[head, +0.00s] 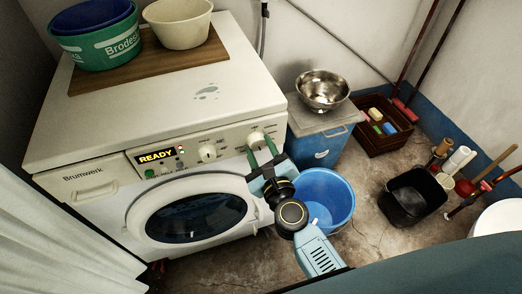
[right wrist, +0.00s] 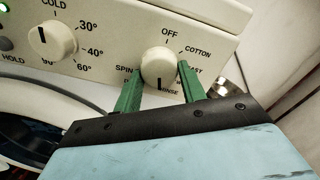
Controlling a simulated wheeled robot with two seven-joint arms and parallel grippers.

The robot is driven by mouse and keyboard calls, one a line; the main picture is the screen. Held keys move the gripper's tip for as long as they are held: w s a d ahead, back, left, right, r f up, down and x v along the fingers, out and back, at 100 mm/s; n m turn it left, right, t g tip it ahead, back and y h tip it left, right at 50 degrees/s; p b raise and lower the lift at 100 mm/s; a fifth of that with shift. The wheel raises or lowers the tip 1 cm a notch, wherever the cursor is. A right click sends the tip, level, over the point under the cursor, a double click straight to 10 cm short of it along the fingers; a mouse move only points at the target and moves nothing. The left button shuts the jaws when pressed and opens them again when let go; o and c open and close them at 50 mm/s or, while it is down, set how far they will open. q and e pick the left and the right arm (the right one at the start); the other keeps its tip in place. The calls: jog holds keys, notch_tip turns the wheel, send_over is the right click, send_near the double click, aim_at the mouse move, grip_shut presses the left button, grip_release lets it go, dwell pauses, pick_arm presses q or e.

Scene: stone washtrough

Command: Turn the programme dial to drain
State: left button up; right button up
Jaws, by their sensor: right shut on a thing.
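The programme dial (right wrist: 158,64) is a round cream knob on the front panel of the white washing machine (head: 160,100). Labels around it read OFF, COTTON, EASY, RINSE and SPIN; a label beginning with D is mostly hidden by a finger. Its dark pointer mark faces down, beside RINSE. In the head view the dial (head: 256,139) is at the panel's right end. My right gripper (head: 262,149) has its green fingers on either side of the dial and is shut on it; the fingers also show in the right wrist view (right wrist: 160,75). My left gripper is out of view.
The temperature dial (right wrist: 52,40) sits left of the programme dial. A lit display (head: 156,157) reads READY. Below are the round door (head: 196,218) and a blue bucket (head: 325,196). A steel bowl (head: 322,88) stands on a blue cabinet to the right.

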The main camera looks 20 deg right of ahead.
jog(key=m, duration=0.3)
jog(key=shift+f+m+b, duration=0.1)
jog(key=shift+m+b, duration=0.3)
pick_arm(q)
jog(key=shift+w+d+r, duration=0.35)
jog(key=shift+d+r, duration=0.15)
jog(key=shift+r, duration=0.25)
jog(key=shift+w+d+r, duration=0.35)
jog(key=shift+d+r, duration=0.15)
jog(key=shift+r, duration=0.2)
pick_arm(e)
jog(key=shift+a+m, duration=0.1)
jog(key=shift+m, duration=1.6)
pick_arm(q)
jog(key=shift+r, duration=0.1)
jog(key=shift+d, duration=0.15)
pick_arm(e)
jog(key=o, duration=1)
